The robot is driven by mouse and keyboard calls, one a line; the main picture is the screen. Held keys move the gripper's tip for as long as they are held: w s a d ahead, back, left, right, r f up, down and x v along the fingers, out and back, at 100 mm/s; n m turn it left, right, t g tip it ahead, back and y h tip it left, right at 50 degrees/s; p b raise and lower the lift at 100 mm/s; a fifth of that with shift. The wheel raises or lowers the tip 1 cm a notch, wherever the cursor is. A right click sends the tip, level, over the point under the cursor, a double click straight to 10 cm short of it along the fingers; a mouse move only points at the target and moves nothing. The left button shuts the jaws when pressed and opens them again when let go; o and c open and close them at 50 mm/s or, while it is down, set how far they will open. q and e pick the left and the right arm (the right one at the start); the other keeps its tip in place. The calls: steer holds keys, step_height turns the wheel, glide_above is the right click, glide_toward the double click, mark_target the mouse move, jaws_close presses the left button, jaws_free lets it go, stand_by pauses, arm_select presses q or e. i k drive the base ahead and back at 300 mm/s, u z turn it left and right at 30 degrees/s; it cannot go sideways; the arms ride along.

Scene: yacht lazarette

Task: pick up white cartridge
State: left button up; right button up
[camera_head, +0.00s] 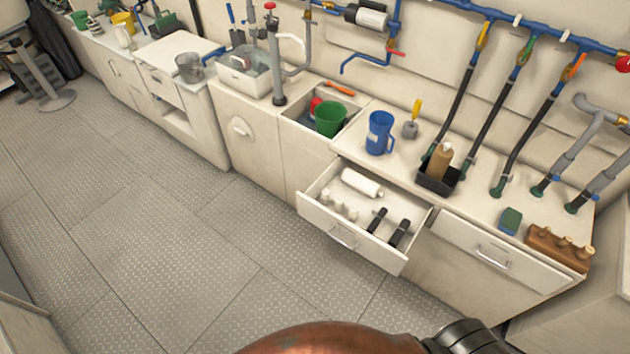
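A white cartridge (361,183) lies on its side at the back of an open drawer (340,233) in the counter front. Its narrower end points right. Several small white pieces (339,205) are in the drawer's left part, and two black-handled items (388,226) lie to the right. Nothing holds the cartridge. Neither of my grippers can be made out; only a copper-coloured rounded part and a dark jointed part of mine show at the bottom edge.
A blue jug (379,132) stands on the counter behind the drawer. A black bin (438,178) holds a brown bottle (440,158). A green cup (330,118) sits in a recessed bin to the left. Several black hoses rise at the right. The grey floor (180,250) is clear.

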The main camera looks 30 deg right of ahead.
mark_target(368, 187)
steer(key=u, duration=0.15)
steer(key=i, duration=3.05)
steer(key=z, duration=3)
